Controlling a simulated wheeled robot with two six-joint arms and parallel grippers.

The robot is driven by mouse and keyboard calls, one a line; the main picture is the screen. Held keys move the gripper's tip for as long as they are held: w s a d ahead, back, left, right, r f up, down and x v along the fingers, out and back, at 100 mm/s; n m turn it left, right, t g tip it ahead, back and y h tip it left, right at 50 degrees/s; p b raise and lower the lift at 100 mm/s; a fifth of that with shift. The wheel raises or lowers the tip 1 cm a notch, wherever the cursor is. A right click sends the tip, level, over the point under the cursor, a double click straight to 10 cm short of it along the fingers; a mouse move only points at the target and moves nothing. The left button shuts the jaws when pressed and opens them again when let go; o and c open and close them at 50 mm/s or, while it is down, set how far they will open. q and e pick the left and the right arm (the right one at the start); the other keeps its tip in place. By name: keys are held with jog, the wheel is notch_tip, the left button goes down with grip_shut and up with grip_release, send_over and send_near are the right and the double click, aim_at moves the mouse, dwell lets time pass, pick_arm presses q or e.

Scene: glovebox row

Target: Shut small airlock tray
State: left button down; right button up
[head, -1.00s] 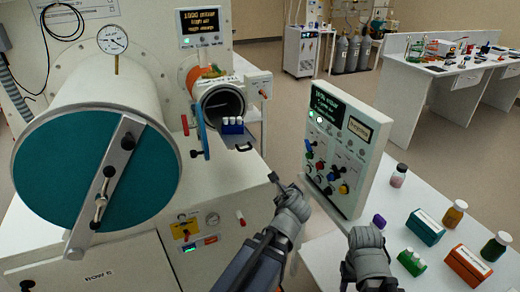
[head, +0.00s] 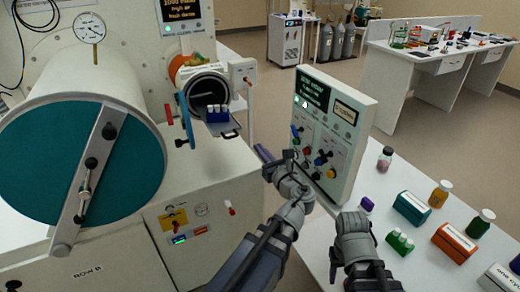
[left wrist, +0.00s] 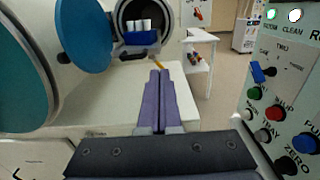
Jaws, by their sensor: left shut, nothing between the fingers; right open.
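The small airlock (head: 207,82) is a round port with its blue door (head: 187,118) swung open to the left. Its tray (head: 230,129) sticks out of the opening and carries a blue rack (head: 217,115) of white-topped vials. In the left wrist view the rack (left wrist: 140,38) sits at the port mouth, with the tray's dark front edge (left wrist: 134,56) below it. My left gripper (head: 260,150) is shut and empty, in front of the tray and apart from it. Its purple fingers (left wrist: 158,75) point toward the tray. My right gripper (head: 352,218) is over the bench at right, its fingertips hard to make out.
The control panel (head: 330,130) stands just right of my left gripper. The large airlock with its teal door (head: 75,175) fills the left. Bottles and boxes, such as a teal box (head: 411,208), stand on the right bench.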

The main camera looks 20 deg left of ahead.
aim_at(241, 126)
pick_arm(q)
jog(key=x, duration=1.1)
jog(key=shift+w, duration=0.15)
jog(key=x, duration=1.7)
jog(key=shift+w+a, duration=0.25)
jog(key=shift+w, duration=0.05)
jog(key=shift+s, duration=0.1)
jog(key=v, duration=1.4)
pick_arm(e)
jog(key=shift+d, duration=0.45)
